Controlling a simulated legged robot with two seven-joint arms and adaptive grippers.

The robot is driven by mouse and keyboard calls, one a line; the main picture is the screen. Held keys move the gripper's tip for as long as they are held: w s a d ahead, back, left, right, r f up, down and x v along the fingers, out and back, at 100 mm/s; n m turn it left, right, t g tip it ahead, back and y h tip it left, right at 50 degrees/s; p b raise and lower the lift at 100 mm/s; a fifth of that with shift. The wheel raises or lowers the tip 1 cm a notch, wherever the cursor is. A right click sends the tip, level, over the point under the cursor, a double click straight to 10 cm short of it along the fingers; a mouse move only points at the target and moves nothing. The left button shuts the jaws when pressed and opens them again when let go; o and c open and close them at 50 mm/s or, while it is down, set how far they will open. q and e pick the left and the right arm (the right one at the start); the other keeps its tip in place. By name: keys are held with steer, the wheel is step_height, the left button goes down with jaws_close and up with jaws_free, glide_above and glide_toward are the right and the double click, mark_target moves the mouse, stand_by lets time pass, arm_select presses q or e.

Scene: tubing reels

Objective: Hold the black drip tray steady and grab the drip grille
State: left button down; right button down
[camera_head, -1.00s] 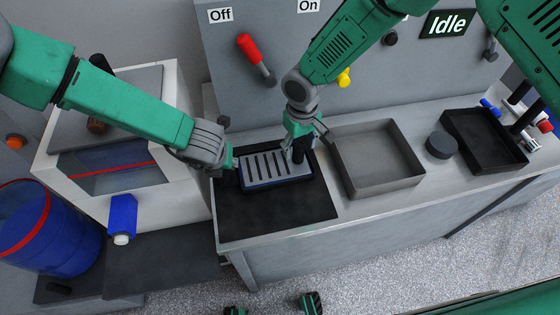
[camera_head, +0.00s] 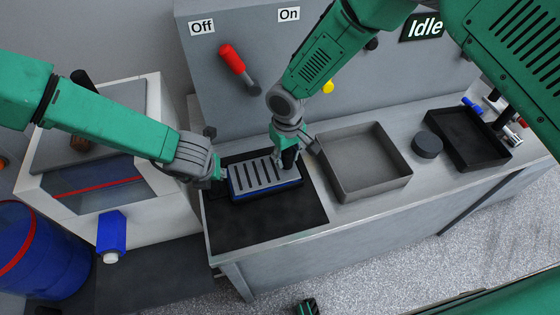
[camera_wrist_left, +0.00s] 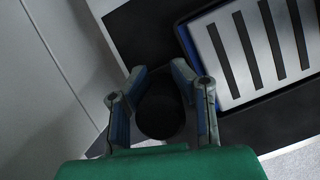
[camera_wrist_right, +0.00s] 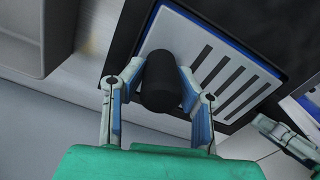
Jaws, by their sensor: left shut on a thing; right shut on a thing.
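The drip grille (camera_head: 254,176) is a light grey slotted plate with a blue edge. It sits in the black drip tray (camera_head: 298,180), on a black surface on the bench. My left gripper (camera_head: 220,174) is at the tray's left side. In the left wrist view its fingers (camera_wrist_left: 160,92) are shut on a black round handle (camera_wrist_left: 160,116) beside the tray. My right gripper (camera_head: 287,146) is over the grille's right end. In the right wrist view its fingers (camera_wrist_right: 160,90) are shut on the grille's upright black knob (camera_wrist_right: 162,78). The grille appears to lie level in the tray.
An empty grey open bin (camera_head: 366,190) stands right of the tray. Beyond it are a black round puck (camera_head: 427,145) and a black tray (camera_head: 480,150). A panel with a red lever (camera_head: 232,60) rises behind. A white machine (camera_head: 168,215) stands left.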

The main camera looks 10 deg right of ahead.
step_height(320, 180, up, 9)
steer(key=shift+r, duration=0.2)
arm_select(q)
steer(key=c, duration=1.3)
jaws_free()
steer(key=v, duration=1.1)
steer(key=shift+r, duration=0.4)
